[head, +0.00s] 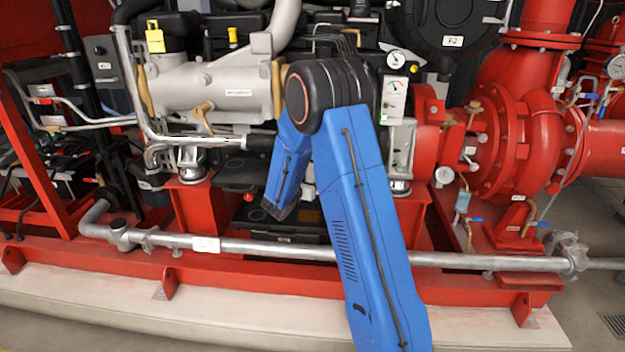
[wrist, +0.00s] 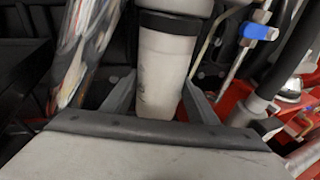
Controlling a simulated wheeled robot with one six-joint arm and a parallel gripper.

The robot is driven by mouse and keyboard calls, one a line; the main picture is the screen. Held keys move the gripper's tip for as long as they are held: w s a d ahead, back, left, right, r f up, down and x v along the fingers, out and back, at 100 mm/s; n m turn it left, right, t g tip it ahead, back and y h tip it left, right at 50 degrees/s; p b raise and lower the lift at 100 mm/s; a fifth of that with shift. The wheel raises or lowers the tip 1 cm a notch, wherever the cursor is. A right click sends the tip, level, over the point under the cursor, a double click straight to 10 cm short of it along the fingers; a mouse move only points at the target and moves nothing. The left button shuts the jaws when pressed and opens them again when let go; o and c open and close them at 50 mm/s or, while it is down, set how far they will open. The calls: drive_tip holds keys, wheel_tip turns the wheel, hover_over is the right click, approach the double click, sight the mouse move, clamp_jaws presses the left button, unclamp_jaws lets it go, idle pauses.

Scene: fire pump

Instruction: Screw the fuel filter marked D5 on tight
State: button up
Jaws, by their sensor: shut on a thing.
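A pale grey, upright cylindrical filter (wrist: 160,72) with a dark band near its top fills the middle of the wrist view. My gripper (wrist: 159,100) is shut on its lower part, one finger on each side. No D5 mark can be read on it. A light grey part sits directly above the dark band; the joint between them cannot be judged for tightness. In the head view my blue arm reaches in towards the engine, and I cannot make out the gripper or the held filter there.
A blue-handled valve (wrist: 261,31) and thin pipes stand right of the filter. A shiny ribbed part (wrist: 85,45) is close on the left. In the head view a long grey pipe (head: 460,260) runs low across the front, with the red pump (head: 515,140) at right.

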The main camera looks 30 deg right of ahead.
drive_tip(key=shift+s+d+f, duration=0.1)
drive_tip(key=shift+s+d, duration=0.05)
drive_tip(key=o, duration=1.8)
